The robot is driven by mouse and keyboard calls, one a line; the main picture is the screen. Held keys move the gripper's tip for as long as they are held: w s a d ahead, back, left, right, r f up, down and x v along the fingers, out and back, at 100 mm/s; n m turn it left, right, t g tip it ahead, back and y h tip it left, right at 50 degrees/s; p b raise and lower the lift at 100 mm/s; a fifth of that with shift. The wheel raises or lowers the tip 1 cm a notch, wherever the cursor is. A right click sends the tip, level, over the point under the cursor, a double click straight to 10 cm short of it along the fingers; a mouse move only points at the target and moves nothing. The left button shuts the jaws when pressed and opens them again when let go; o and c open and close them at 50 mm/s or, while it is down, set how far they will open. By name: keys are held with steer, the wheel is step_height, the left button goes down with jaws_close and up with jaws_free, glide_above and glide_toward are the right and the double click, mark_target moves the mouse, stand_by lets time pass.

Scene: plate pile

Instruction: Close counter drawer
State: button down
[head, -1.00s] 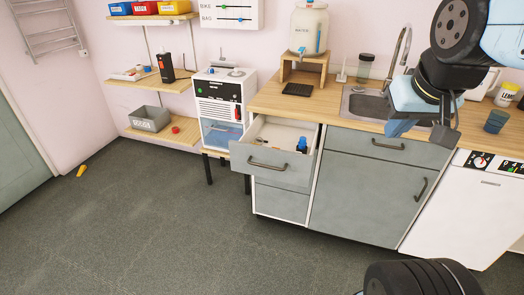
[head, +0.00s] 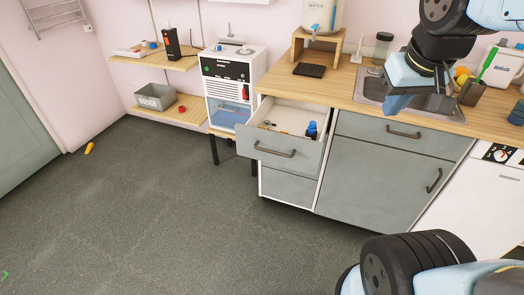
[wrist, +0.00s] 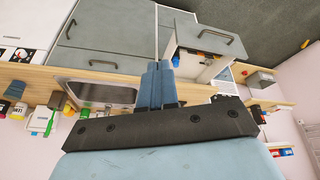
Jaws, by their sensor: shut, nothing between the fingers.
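The grey counter drawer (head: 277,153) is pulled out from the left end of the counter in the head view, with a dark bar handle (head: 274,149) on its front. Inside it are a blue-capped bottle (head: 311,130) and some small items. The open drawer also shows in the wrist view (wrist: 208,40), where the picture is upside down. My gripper (head: 394,104) is shut and empty. In the head view it appears in front of the sink area, to the right of the drawer and apart from it. Its closed fingers (wrist: 158,85) show in the wrist view.
A closed drawer (head: 392,134) and a cupboard door (head: 375,183) are right of the open drawer. A white machine (head: 232,85) stands to its left. A black pad (head: 309,70) and a sink (head: 370,88) are on the counter. The floor in front is clear.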

steer(key=w+a+f+n+g+h, duration=0.3)
steer(key=w+a+f+n, duration=0.15)
steer(key=w+f, duration=0.45)
steer(key=n+t+h, duration=0.3)
steer(key=n+t, duration=1.2)
steer(key=n, duration=1.2)
glide_toward(263, 156)
steer(key=s+a+r, duration=0.1)
steer(key=s+r, duration=0.2)
steer(key=s, duration=0.4)
steer(key=shift+m, duration=0.25)
steer(key=x, duration=1.4)
steer(key=shift+a, duration=0.25)
